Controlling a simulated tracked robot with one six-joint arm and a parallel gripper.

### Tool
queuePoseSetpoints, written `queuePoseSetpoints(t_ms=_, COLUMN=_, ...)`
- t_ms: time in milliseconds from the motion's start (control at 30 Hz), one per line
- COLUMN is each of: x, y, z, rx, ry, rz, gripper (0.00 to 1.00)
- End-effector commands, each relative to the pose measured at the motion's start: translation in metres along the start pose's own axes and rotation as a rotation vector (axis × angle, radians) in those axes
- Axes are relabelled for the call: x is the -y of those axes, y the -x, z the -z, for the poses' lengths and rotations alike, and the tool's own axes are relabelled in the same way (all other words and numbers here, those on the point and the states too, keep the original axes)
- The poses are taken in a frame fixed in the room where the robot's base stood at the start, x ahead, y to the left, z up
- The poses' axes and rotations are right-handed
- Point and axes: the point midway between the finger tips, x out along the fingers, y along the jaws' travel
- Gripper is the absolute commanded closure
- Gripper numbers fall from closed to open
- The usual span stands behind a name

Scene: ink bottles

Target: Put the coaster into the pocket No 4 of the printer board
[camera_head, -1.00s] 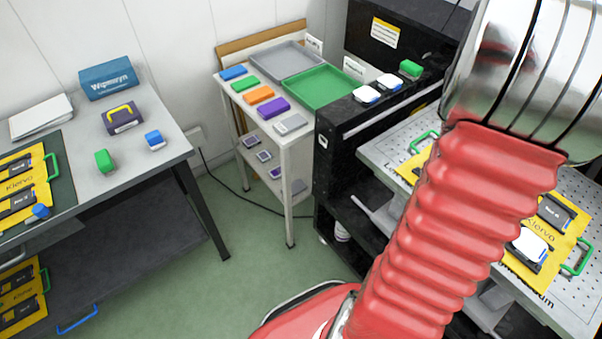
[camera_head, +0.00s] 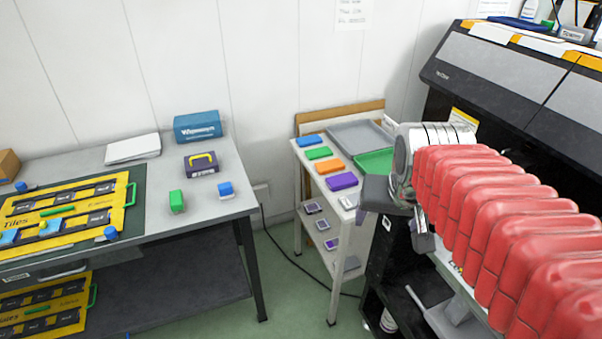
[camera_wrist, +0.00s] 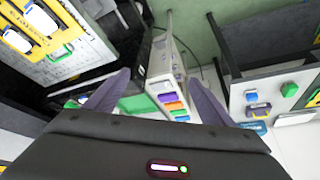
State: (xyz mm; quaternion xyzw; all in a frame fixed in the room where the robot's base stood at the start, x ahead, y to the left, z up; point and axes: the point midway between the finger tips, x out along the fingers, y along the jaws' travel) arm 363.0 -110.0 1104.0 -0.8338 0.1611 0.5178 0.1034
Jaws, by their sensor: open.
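My gripper (camera_wrist: 158,76) is open and empty in the wrist view, its two dark fingers apart above the floor and small cart. In the head view my gripper (camera_head: 398,212) hangs near the cart's right edge. A yellow board (camera_wrist: 14,12) on the printer's perforated bed shows at the upper left of the wrist view. White pieces (camera_wrist: 18,42) sit on it, possibly coasters; I cannot tell for sure. Its pocket numbers are not readable. My arm hides most of the printer bed in the head view.
The cart (camera_head: 345,214) holds coloured blocks and a grey tray (camera_head: 358,136) and green tray (camera_head: 374,163). The left table (camera_head: 200,208) carries another yellow board (camera_head: 62,213), a blue box (camera_head: 197,126) and small blocks. Green floor lies between table and cart.

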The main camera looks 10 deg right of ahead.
Motion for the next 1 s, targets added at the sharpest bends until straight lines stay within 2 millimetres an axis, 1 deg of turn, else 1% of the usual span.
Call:
queuePoseSetpoints(t_ms=33, x=0.015, y=0.006, z=-0.013, rx=-0.007, ry=0.049, rz=0.025, gripper=0.24)
queuePoseSetpoints(t_ms=200, x=0.051, y=0.018, z=-0.056, rx=-0.021, ry=0.199, rz=0.099, gripper=0.24)
queuePoseSetpoints(t_ms=300, x=0.066, y=0.023, z=-0.078, rx=-0.027, ry=0.273, rz=0.136, gripper=0.24)
queuePoseSetpoints(t_ms=400, x=0.074, y=0.026, z=-0.093, rx=-0.031, ry=0.323, rz=0.16, gripper=0.24)
queuePoseSetpoints(t_ms=533, x=0.078, y=0.026, z=-0.101, rx=-0.032, ry=0.348, rz=0.172, gripper=0.24)
queuePoseSetpoints(t_ms=1000, x=0.077, y=0.026, z=-0.1, rx=-0.032, ry=0.346, rz=0.171, gripper=0.24)
